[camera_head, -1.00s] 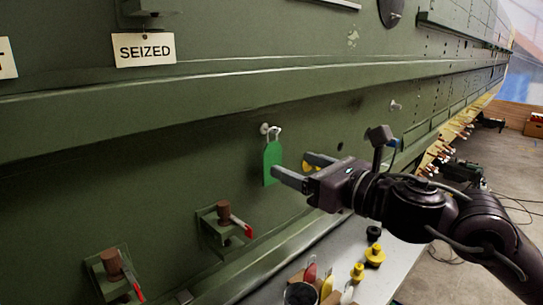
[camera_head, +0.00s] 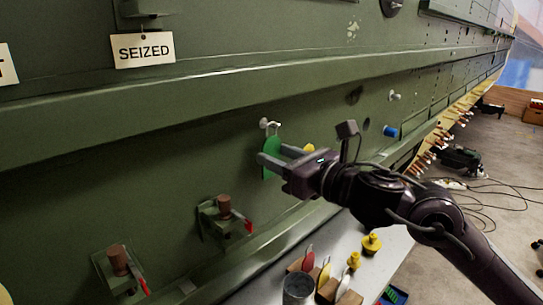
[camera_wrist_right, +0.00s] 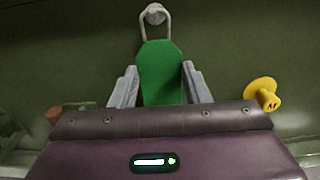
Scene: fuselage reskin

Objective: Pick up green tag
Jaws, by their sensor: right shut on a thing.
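The green tag (camera_head: 270,146) hangs by a wire loop from a pale knob (camera_head: 264,124) on the green fuselage side. My right gripper (camera_head: 272,156) is at the tag and partly covers it. In the right wrist view the green tag (camera_wrist_right: 161,72) stands between the two grey fingers of the right gripper (camera_wrist_right: 160,80), which is shut on it. The loop is still around the knob (camera_wrist_right: 154,14) above. My left gripper is not in view.
Two brown cylinders on brackets with red flags, such as this one (camera_head: 224,205), project lower left. A yellow plug (camera_head: 309,148) and a blue plug (camera_head: 390,131) sit on the panel to the right. Below, a grey bench (camera_head: 335,248) holds yellow plugs, other tags and a dark cup (camera_head: 298,288).

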